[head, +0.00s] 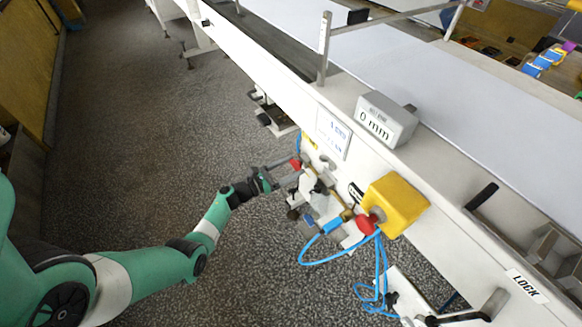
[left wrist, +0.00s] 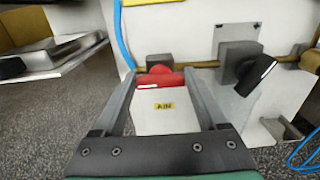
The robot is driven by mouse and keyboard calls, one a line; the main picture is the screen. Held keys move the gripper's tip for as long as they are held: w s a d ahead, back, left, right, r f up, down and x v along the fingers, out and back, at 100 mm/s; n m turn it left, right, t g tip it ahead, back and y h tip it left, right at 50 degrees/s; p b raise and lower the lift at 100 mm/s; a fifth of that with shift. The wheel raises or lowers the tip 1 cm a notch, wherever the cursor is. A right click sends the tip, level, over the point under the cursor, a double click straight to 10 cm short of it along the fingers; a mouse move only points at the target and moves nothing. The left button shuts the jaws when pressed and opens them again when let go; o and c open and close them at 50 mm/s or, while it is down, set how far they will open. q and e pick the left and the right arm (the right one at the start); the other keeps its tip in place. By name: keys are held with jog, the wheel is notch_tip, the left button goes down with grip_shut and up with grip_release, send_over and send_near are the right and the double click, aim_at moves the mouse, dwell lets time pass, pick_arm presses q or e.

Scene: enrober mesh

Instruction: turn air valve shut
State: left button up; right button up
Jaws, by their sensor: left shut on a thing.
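The air valve's red handle (left wrist: 160,79) sits between the fingertips of my left gripper (left wrist: 159,73), above a white plate with a small yellow label (left wrist: 164,105) that seems to read AIR. In the head view the red handle (head: 295,163) is small at the machine's side, and my left gripper (head: 288,172) reaches it from the left. The left gripper is shut on the handle. A brass pipe (left wrist: 204,64) runs behind it. The handle's far side and exact angle are hard to make out. My right gripper is in neither view.
A second valve with a dark handle (left wrist: 256,75) is close right of my fingers. A yellow box (head: 398,203) with a red knob (head: 366,224) and blue hoses (head: 318,262) hang further right. A grey display (head: 385,120) reads 0 mm. The speckled floor (head: 130,150) at left is clear.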

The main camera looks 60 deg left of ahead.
pick_arm(q)
jog(key=shift+n, duration=0.4)
jog(key=n, duration=0.3)
jog(key=shift+a, duration=0.1)
jog(key=n, duration=0.4)
jog(key=n+p, duration=0.1)
jog(key=n, duration=0.9)
jog(key=shift+a+f+p, duration=0.1)
jog(key=shift+f+p, duration=0.15)
jog(key=shift+p, duration=0.05)
jog(key=o, duration=1.3)
